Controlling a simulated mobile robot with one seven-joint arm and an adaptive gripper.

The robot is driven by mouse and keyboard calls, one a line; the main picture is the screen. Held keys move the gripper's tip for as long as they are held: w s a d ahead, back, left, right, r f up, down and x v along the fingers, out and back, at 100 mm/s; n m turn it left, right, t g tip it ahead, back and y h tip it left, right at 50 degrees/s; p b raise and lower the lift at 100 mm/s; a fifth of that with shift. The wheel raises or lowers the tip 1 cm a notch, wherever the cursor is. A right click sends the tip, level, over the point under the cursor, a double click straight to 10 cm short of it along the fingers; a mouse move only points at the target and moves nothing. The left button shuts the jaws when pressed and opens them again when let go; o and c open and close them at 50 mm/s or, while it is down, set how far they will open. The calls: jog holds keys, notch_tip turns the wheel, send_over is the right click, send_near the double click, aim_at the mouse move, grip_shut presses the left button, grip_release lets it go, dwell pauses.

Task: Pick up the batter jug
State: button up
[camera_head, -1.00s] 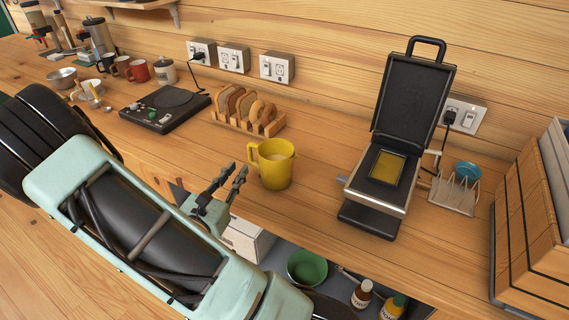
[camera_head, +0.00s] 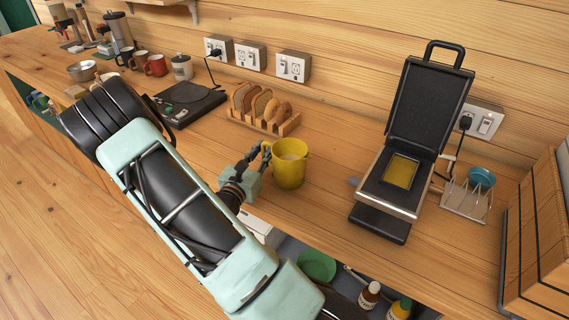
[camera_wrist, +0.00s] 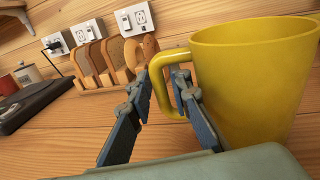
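The yellow batter jug (camera_head: 291,171) stands upright on the wooden counter, with pale contents showing inside its rim. Its handle faces left, toward my gripper (camera_head: 257,157). In the wrist view the jug (camera_wrist: 255,85) fills the right side. My gripper (camera_wrist: 163,88) is open there, with one finger left of the handle and the other on the jug's side of it, seemingly in the handle's loop. I cannot tell whether either finger touches the handle.
An open waffle iron (camera_head: 390,203) with a yellow square inside stands right of the jug. A toast rack (camera_head: 285,127) is behind it to the left, beside a black hot plate (camera_head: 188,104). An open shelf with a green bowl (camera_head: 317,266) and bottles lies below the counter.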

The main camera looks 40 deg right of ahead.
grip_shut()
jog(key=shift+r, duration=0.25)
dwell(0.5)
